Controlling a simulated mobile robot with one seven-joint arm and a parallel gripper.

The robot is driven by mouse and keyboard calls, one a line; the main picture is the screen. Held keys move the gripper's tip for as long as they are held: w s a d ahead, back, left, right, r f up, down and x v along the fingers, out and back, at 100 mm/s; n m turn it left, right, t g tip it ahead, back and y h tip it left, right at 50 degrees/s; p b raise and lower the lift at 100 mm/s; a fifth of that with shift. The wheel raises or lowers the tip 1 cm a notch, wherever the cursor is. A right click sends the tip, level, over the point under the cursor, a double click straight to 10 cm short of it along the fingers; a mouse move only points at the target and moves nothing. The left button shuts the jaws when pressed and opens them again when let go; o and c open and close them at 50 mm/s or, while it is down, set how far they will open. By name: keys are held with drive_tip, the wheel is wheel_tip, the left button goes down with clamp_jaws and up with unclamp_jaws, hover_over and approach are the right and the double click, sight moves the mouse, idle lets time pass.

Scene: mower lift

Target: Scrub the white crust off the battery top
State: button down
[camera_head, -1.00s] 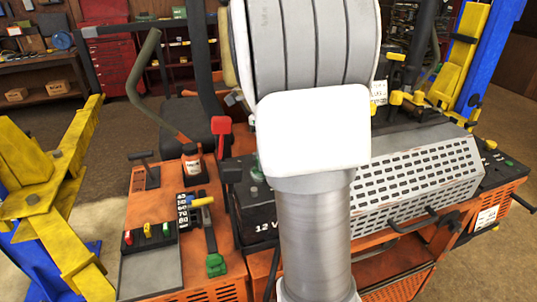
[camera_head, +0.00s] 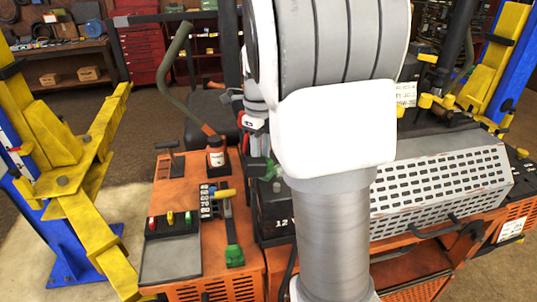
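The black battery (camera_head: 272,213), marked "12 V", sits on the orange mower, left of my arm. A small greenish-white patch (camera_head: 277,187) shows on its top, and my arm hides the right side. My gripper is mostly hidden; a grey and white part of my wrist (camera_head: 255,98) shows left of the thick arm links, above the battery. A dark green block (camera_head: 260,167) is just below it, over the battery's left top edge. I cannot tell whether it is held, or whether the fingers are open or shut.
A perforated grey cover (camera_head: 440,185) lies to the right. Yellow and blue lift posts (camera_head: 75,180) stand at the left and far right.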

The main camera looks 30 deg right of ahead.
wheel_tip(320, 180, up, 4)
drive_tip(key=p, duration=0.2)
drive_tip(key=shift+f+p, duration=0.15)
drive_tip(key=shift+p, duration=0.25)
drive_tip(key=shift+r, duration=1.1)
drive_tip(key=shift+r, duration=1.5)
